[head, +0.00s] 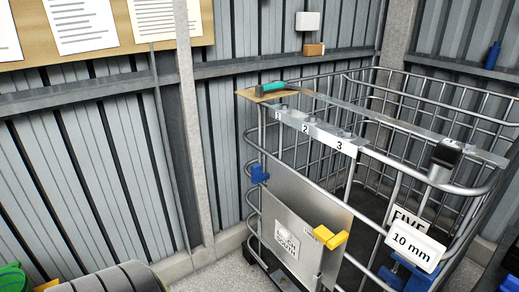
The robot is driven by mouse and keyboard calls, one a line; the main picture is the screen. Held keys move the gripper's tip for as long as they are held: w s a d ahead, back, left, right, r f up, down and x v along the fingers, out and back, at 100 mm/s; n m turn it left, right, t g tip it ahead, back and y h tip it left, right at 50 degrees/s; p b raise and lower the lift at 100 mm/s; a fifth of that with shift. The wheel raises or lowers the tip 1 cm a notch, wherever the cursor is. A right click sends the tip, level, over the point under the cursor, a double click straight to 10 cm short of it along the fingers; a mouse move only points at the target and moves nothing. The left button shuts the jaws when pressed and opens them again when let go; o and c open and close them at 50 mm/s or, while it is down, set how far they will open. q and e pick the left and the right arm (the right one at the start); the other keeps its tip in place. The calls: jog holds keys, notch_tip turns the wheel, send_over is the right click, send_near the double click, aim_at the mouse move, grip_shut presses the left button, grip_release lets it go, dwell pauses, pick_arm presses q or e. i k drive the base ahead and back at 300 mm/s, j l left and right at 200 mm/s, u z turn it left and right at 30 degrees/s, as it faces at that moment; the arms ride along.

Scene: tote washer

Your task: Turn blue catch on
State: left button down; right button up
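A blue catch (260,173) is fixed at the upper left edge of a grey metal panel (303,213) on the front of a wire cage. A yellow catch (331,237) sticks out from the panel's right side. The panel carries a white label whose lower word looks like "SOUTH". Another blue part (405,275) shows low on the cage at the right, partly hidden behind a "10 mm" sign (415,247). Whether the blue catch is on or off cannot be told. Neither of my grippers shows in the head view.
The wire cage (375,180) has a top rail with tags 1, 2, 3 and a green-and-black tool (278,88) at its corner. A black clamp-like part (444,160) sits on the right rail. A grey ribbed roll (110,280) lies bottom left. Little floor shows.

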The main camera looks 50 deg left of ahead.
aim_at(257, 176)
jog(key=u, duration=1.4)
